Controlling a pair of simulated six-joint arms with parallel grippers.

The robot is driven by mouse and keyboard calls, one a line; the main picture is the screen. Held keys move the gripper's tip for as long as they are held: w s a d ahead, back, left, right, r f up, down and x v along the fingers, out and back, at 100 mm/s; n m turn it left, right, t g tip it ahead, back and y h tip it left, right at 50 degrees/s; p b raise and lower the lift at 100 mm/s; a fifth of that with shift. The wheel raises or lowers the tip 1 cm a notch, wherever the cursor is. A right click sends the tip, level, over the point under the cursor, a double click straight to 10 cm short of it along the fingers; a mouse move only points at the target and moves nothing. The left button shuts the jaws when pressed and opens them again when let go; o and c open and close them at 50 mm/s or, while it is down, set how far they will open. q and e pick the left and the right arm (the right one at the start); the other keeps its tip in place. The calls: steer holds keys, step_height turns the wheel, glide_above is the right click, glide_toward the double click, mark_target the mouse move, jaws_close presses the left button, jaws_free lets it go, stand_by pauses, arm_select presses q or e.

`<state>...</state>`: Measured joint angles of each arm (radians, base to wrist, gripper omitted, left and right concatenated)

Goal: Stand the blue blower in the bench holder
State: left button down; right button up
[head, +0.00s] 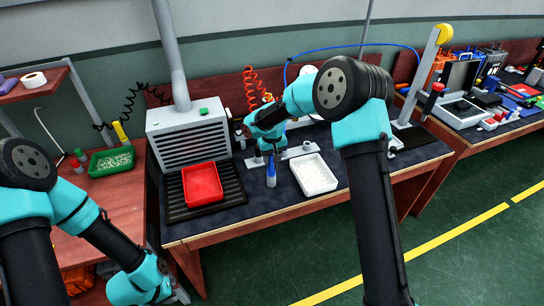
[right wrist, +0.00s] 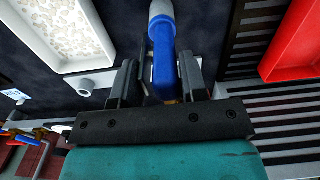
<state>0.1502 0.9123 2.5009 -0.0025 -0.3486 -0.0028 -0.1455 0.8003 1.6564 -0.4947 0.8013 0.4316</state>
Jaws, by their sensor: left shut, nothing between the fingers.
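The blue blower (head: 271,175) hangs or stands below my right gripper (head: 268,150) at the front of the dark bench mat, roughly upright with a pale lower end. In the right wrist view the blower (right wrist: 163,60) lies between the two dark fingers of my right gripper (right wrist: 160,80). The fingers are apart, with a gap visible on the left side of the blower. A pale rail with a round cup, which looks like the bench holder (head: 307,146), is behind and right of the blower; the cup (right wrist: 83,87) shows at left in the wrist view. My left gripper (head: 180,296) is at the bottom edge, partly cut off, shut and empty.
A red tray (head: 203,185) lies left of the blower on a slatted black panel, before a grey vented box (head: 190,135). A white tray (head: 314,174) with pale contents is at right. Left bench holds a green bin (head: 111,161). Free mat lies between the trays.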

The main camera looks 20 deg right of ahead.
steer(key=o, duration=0.4)
steer(key=shift+o, duration=0.2)
step_height(320, 180, up, 18)
steer(key=shift+f, duration=0.25)
stand_by(0.9)
